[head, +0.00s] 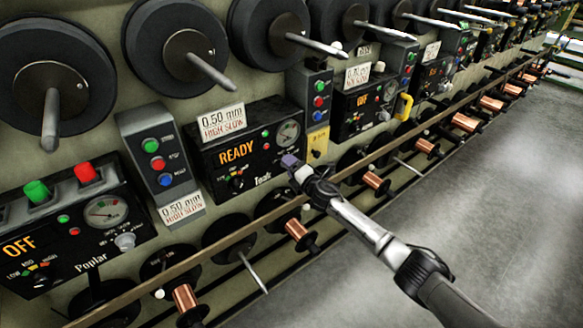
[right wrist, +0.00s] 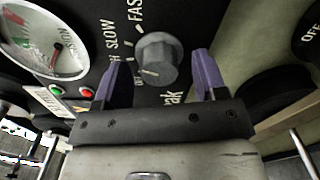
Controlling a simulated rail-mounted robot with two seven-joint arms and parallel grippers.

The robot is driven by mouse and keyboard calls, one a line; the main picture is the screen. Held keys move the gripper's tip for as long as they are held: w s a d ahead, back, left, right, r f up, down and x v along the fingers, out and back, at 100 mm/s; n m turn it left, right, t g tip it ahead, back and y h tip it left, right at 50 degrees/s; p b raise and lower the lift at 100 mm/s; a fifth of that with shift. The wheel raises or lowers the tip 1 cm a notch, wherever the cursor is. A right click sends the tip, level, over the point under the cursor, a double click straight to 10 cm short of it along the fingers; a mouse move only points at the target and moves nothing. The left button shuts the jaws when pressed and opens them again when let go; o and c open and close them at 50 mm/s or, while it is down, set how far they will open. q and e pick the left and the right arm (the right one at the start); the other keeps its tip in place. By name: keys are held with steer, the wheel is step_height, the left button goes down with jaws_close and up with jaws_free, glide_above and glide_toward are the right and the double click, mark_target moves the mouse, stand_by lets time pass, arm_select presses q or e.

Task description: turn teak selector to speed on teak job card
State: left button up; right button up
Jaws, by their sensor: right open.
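The Teak panel (head: 222,160) is a black box with an orange READY display. A card (head: 220,122) on its upper edge reads 0.50 mm, HIGH SLOW. A small dark selector (head: 237,182) with coloured marks sits at its lower left. My right gripper (head: 291,161) is at the panel's right side, below the dial, and hides part of it. In the right wrist view, its purple fingers stand open on either side of a round grey knob (right wrist: 157,58) with SLOW and FAST printed beside it. My left gripper is not in view.
The Poplar panel (head: 75,232), showing OFF, stands at left with a red and a green block on top. A button box (head: 160,160) with a second card (head: 182,208) stands between the panels. A rail (head: 235,215) and copper spools (head: 298,231) run below. The floor at right is clear.

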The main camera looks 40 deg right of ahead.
steer(key=shift+s, duration=0.1)
steer(key=s+p, duration=0.3)
steer(key=s, duration=1)
steer(key=shift+s+a+p, duration=0.15)
steer(key=shift+s+p, duration=0.2)
